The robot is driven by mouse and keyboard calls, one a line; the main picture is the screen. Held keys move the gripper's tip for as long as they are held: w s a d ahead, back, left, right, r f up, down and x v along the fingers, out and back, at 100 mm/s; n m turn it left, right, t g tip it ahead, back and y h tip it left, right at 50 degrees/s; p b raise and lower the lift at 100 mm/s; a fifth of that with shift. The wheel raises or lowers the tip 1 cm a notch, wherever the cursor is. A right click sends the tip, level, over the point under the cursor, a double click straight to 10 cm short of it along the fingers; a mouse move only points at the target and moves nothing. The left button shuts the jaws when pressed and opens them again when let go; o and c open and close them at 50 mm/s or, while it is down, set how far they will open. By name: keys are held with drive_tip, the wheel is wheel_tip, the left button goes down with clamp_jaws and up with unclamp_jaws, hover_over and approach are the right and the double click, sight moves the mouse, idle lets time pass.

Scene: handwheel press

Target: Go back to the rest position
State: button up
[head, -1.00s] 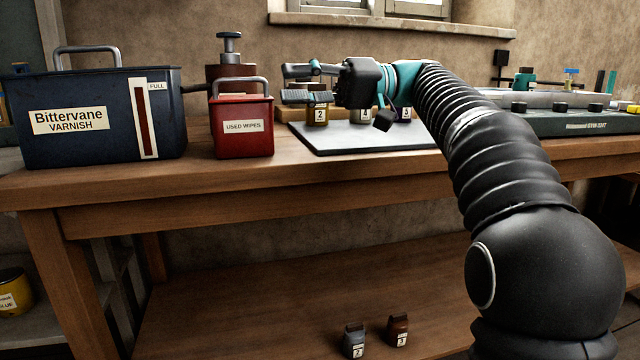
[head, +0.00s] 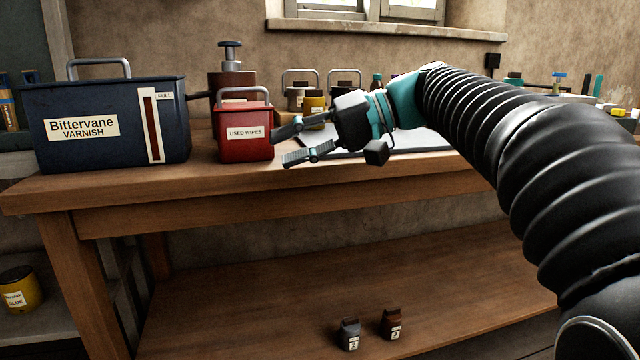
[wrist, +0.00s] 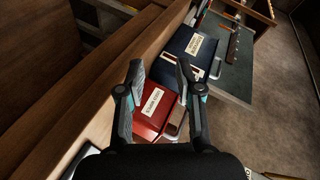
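My gripper (head: 288,148) is in front of the bench's far-side mat, just right of the red USED WIPES can (head: 245,132) in the head view. Its two fingers are spread with nothing between them. In the wrist view my gripper (wrist: 160,72) also shows open fingers. The red can (wrist: 150,106) and the blue box (wrist: 195,52) lie beyond the fingertips there. I cannot tell the exact gap to the can. My arm reaches in from the right and hides part of the bench.
A blue Bittervane varnish box (head: 113,122) stands left on the wooden bench (head: 160,187).

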drive_tip(key=s+d+f+m+t+h+p, duration=0.2)
drive_tip(key=s+d+f+h, duration=0.5)
drive_tip(key=f, duration=0.5)
drive_tip(key=s+d+f+m+t+h+p, duration=0.1)
drive_tip(key=s+d+f+t+h+p, duration=0.2)
drive_tip(key=s+d+f, duration=0.9)
drive_tip(key=h+p, duration=0.1)
drive_tip(key=h, duration=0.2)
drive_tip(key=shift+s+d+m+h, duration=0.25)
drive_tip(key=shift+d+m+h, duration=0.15)
drive_tip(key=shift+a, duration=0.1)
